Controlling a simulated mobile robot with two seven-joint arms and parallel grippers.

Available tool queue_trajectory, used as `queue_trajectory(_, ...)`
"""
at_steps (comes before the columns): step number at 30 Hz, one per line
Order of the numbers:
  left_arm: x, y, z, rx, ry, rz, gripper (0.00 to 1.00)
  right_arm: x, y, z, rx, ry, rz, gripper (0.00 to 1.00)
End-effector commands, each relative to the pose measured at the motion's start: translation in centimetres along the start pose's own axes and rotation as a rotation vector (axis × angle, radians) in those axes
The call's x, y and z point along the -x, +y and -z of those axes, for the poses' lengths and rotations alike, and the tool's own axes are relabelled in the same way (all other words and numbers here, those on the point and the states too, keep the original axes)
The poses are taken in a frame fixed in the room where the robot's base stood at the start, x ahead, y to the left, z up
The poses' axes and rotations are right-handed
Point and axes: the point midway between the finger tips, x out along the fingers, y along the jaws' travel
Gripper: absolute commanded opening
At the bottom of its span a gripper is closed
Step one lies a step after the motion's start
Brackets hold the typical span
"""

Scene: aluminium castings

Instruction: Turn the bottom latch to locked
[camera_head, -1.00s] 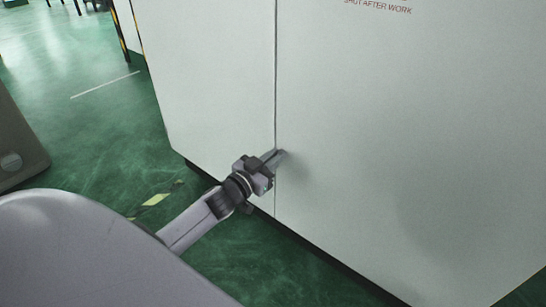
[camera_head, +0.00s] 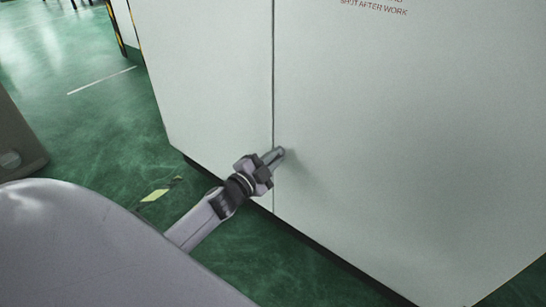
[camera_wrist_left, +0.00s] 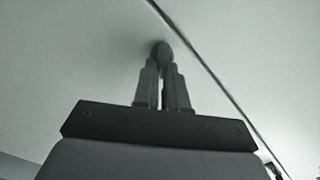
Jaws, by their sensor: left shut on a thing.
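My left gripper (camera_head: 272,157) reaches in from the lower left to the cabinet front, just by the vertical door seam. In the left wrist view its two fingers (camera_wrist_left: 162,85) are closed around a small dark rounded piece, the bottom latch (camera_wrist_left: 162,50), close beside the seam. In the head view the latch is mostly hidden behind the fingertips, so its exact angle cannot be told. My right gripper is not in view.
The pale cabinet (camera_head: 400,150) fills the middle and right, with red lettering at its top. The green floor (camera_head: 95,130) is open to the left, with a yellow-marked strip (camera_head: 155,195) near the cabinet's foot.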

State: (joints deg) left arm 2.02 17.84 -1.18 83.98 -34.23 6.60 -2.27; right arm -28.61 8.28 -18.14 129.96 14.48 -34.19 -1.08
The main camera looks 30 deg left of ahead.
Motion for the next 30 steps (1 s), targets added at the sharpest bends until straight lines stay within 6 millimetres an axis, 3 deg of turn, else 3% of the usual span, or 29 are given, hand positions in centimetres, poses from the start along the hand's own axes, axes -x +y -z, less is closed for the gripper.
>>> queue_trajectory(9, -0.02, 0.13, 0.06, -0.101, 0.001, 0.001, 0.00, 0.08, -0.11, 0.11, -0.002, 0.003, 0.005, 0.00)
queue_trajectory(24, -0.01, 0.14, 0.06, -0.117, 0.001, 0.000, 0.00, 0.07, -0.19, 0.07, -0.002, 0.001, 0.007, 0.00)
queue_trajectory(25, -0.01, 0.14, 0.06, -0.117, 0.001, 0.000, 0.21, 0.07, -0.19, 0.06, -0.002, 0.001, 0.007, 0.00)
queue_trajectory(26, -0.01, 0.14, 0.06, -0.117, 0.001, 0.000, 0.31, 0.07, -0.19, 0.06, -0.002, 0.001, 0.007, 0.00)
queue_trajectory(27, -0.01, 0.14, 0.05, -0.117, 0.001, 0.000, 0.37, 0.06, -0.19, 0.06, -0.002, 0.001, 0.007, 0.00)
queue_trajectory(30, -0.01, 0.13, 0.04, -0.116, 0.001, 0.000, 0.37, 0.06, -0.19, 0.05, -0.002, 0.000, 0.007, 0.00)
